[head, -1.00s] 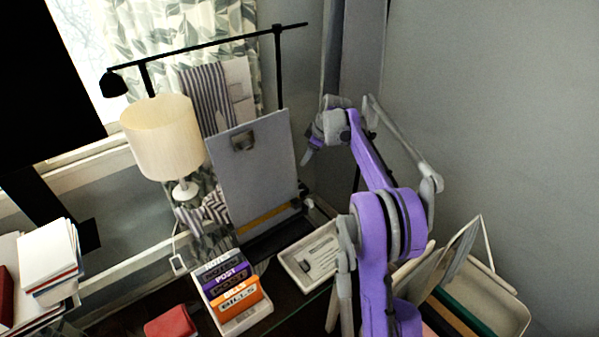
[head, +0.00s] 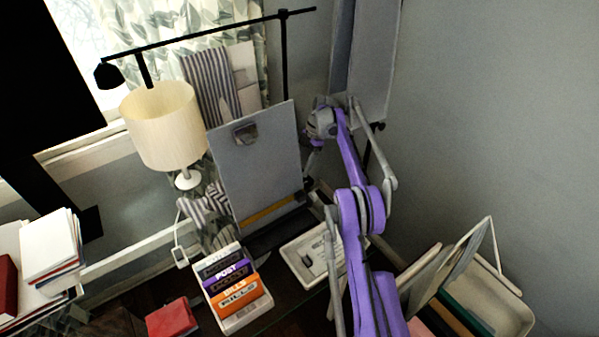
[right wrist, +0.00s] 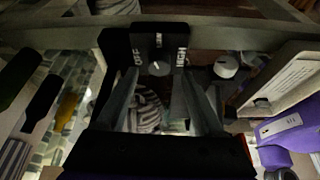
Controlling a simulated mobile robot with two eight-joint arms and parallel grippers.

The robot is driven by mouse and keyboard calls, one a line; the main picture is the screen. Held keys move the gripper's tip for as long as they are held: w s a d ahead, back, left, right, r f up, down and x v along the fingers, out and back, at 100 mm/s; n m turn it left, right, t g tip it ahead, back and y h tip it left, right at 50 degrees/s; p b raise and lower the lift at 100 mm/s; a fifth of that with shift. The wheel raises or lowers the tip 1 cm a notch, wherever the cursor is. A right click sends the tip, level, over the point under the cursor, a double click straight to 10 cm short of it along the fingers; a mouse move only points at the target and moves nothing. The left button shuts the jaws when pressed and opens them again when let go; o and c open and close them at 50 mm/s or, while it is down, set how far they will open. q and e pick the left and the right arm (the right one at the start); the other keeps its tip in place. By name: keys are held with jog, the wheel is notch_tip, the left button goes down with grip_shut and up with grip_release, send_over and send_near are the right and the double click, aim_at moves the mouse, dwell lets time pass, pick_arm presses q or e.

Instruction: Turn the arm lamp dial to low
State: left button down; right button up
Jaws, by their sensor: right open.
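The black arm lamp (head: 200,38) has a long bar on a pole and a small head at the left end, in the head view. In the right wrist view, a black control box (right wrist: 150,45) carries "OFF" on the left, a middle label too small to read, and "HIGH" on the right. Its grey round dial (right wrist: 159,68) sits below the labels; its exact setting is unclear. My right gripper (right wrist: 158,80) is open and empty, its fingers on either side of the dial in the picture; contact cannot be told. In the head view, the gripper is partly hidden at the clipboard's right edge.
A grey clipboard (head: 257,175) stands before the pole. A cream-shaded lamp (head: 165,125) is left of it. A letter holder (head: 245,316) and a pale tray (head: 300,268) lie in front. A white round object (right wrist: 226,64) sits right of the box.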

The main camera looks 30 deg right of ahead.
jog(key=shift+x, duration=1.4)
grip_shut()
